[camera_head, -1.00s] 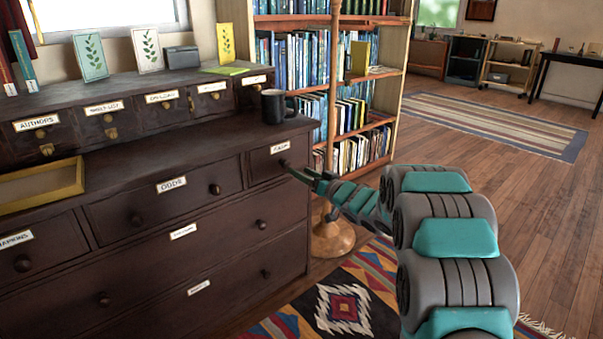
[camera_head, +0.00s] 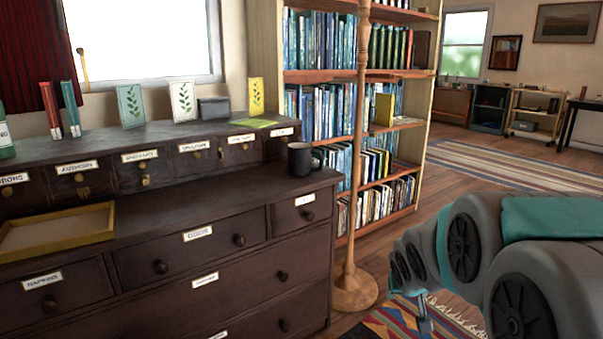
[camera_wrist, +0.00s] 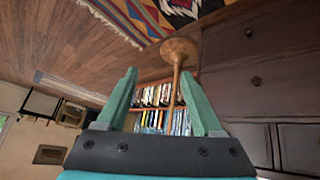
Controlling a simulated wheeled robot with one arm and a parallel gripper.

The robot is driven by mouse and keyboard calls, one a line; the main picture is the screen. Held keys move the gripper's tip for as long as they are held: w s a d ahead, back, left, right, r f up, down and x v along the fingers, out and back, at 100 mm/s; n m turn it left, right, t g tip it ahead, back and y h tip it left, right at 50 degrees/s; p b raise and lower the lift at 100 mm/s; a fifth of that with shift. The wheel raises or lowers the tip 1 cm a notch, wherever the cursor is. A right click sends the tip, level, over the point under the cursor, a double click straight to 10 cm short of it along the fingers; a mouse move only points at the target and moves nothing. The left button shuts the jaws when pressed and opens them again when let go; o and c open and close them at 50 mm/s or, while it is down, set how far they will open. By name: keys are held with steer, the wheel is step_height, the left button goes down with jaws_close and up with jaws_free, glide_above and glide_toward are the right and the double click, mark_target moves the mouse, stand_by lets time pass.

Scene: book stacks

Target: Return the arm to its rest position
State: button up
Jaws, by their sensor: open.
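My arm (camera_head: 480,250) is folded in at the right of the head view, in front of the rug and away from the dresser. My gripper (camera_wrist: 165,95) shows in the wrist view with its two green fingers spread apart and nothing between them. The wrist view is upside down, with floor at the top. In the head view the gripper's fingers cannot be made out clearly; the end of the arm hangs low near the patterned rug.
A dark dresser (camera_head: 205,245) with labelled drawers fills the left. A black mug (camera_head: 304,159) and a yellow-rimmed tray (camera_head: 60,232) stand on it. A wooden stand (camera_head: 352,285) rises between dresser and arm. A bookcase (camera_head: 425,130) is behind. Open floor lies back right.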

steer(key=s+a+g, duration=0.2)
steer(key=s+g, duration=0.1)
steer(key=s, duration=0.8)
steer(key=s+a+f+n+g+y, duration=0.1)
steer(key=s+a+g, duration=0.1)
steer(key=s, duration=1)
steer(key=s+a+g+y+p, duration=0.1)
steer(key=s+a+g, duration=0.2)
steer(key=s, duration=0.8)
steer(key=shift+s+a+f+g, duration=0.2)
steer(key=shift+a+f+g, duration=0.1)
steer(key=shift+a+f, duration=0.1)
